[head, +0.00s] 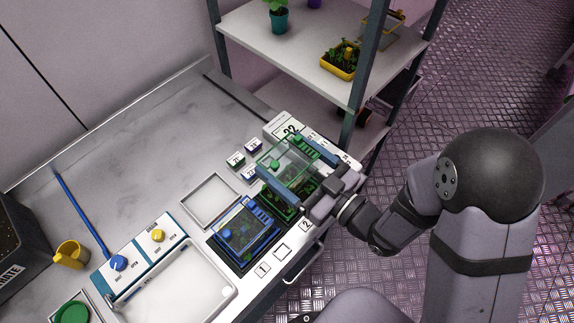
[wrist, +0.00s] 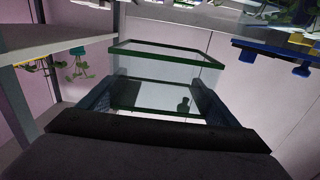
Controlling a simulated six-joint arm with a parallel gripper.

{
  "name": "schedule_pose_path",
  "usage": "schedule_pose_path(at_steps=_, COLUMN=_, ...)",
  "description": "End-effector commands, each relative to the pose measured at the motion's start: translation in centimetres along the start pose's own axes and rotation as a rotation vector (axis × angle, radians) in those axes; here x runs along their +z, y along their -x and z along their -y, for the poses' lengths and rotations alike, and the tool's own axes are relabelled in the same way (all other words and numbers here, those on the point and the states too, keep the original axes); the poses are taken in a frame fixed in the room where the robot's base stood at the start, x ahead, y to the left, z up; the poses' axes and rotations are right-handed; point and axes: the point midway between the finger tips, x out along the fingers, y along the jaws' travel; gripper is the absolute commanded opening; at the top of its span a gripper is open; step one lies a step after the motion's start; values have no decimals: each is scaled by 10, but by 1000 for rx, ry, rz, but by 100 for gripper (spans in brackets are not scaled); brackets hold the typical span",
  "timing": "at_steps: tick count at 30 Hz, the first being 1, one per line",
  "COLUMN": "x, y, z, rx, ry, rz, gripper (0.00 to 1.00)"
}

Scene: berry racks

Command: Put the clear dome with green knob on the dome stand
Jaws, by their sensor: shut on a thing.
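The clear dome with green knob (head: 290,158) is between the two blue-padded fingers of my gripper (head: 297,170), which is shut on its sides. Its green knob (head: 275,163) shows on top. In the wrist view the dome (wrist: 165,62) has a green rim and sits between the fingers of my gripper (wrist: 152,98). In the head view the dome overlaps a green-edged plant tray (head: 278,208); I cannot tell the gap between them. A pale square frame (head: 186,203), apparently the dome stand, lies empty on the bench, left of the dome.
A blue tray under a clear cover (head: 245,232) stands in front of the green one. Small labelled blocks (head: 236,160) lie behind the frame. A panel with blue and yellow knobs (head: 137,250) is at front left. The shelf rack (head: 290,50) stands behind. The bench's back left is clear.

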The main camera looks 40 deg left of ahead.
Motion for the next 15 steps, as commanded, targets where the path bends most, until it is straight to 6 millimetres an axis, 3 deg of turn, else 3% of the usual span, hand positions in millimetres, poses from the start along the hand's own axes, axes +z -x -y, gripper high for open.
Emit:
schedule_pose_path(at_steps=6, x=-13, y=0, z=0, rx=0, ry=1, rz=-1, gripper=60)
schedule_pose_path(at_steps=15, x=-16, y=0, z=0, rx=0, ry=0, rz=0, gripper=60)
